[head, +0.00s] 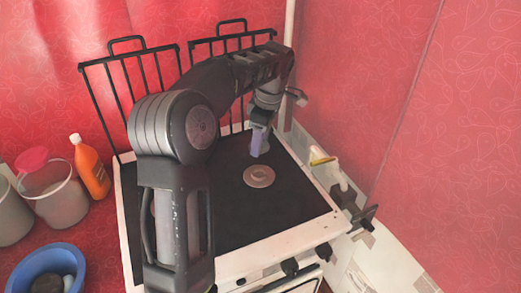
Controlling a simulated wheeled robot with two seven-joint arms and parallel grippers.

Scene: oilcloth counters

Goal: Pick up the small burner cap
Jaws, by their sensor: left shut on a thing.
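A round grey burner piece (259,176) with a raised ring at its centre lies on the black stove top (235,215). My left gripper (258,148) points down just behind it, a little apart from it in the picture. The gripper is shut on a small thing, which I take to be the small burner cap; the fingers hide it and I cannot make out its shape. My left arm covers the left part of the stove top, so anything there is mostly hidden. My right gripper is not in view.
Black wire racks (128,85) stand upright along the stove's back edge. An orange bottle (90,168), a clear container with a pink lid (52,192) and a blue bowl (45,268) stand at left. The stove's right front is clear. A red wall rises at right.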

